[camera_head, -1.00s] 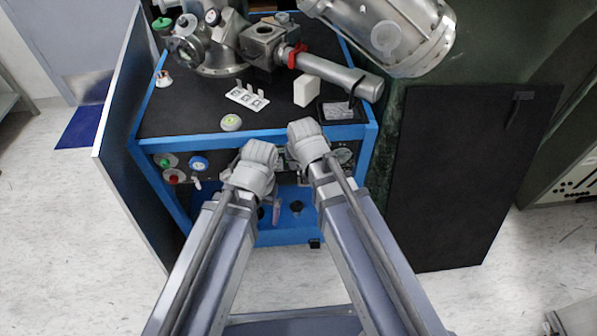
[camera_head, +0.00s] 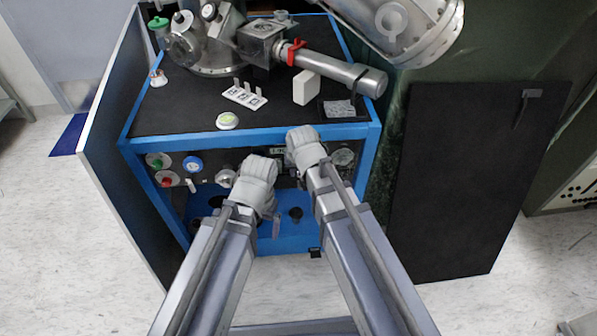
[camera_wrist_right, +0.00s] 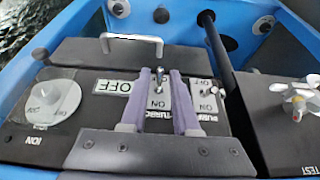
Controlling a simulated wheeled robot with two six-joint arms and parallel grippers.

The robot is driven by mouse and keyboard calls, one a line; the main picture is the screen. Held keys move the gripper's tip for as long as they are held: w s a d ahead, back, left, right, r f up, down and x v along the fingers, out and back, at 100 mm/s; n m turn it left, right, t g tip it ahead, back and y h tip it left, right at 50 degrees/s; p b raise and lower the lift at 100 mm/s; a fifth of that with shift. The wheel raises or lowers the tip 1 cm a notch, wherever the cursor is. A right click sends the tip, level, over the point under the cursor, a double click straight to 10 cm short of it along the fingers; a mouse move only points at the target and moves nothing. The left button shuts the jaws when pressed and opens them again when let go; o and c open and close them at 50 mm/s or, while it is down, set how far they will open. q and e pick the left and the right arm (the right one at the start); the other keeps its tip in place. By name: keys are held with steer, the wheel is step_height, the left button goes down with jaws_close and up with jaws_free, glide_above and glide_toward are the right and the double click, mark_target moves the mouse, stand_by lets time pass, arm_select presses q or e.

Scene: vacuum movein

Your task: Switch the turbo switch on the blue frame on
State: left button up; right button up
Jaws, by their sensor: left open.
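The blue frame (camera_head: 170,136) stands ahead of me, with a dark control panel on its front.
Another toggle (camera_wrist_right: 204,86) sits close to the right finger. A dark open door (camera_head: 460,180) stands to the frame's right.

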jaws_close()
steer(key=shift+w+r+g+p, duration=0.2)
steer(key=shift+r+g+p, duration=0.05)
steer(key=shift+g+p, duration=0.4)
steer(key=shift+g, duration=0.05)
steer(key=shift+s, duration=0.1)
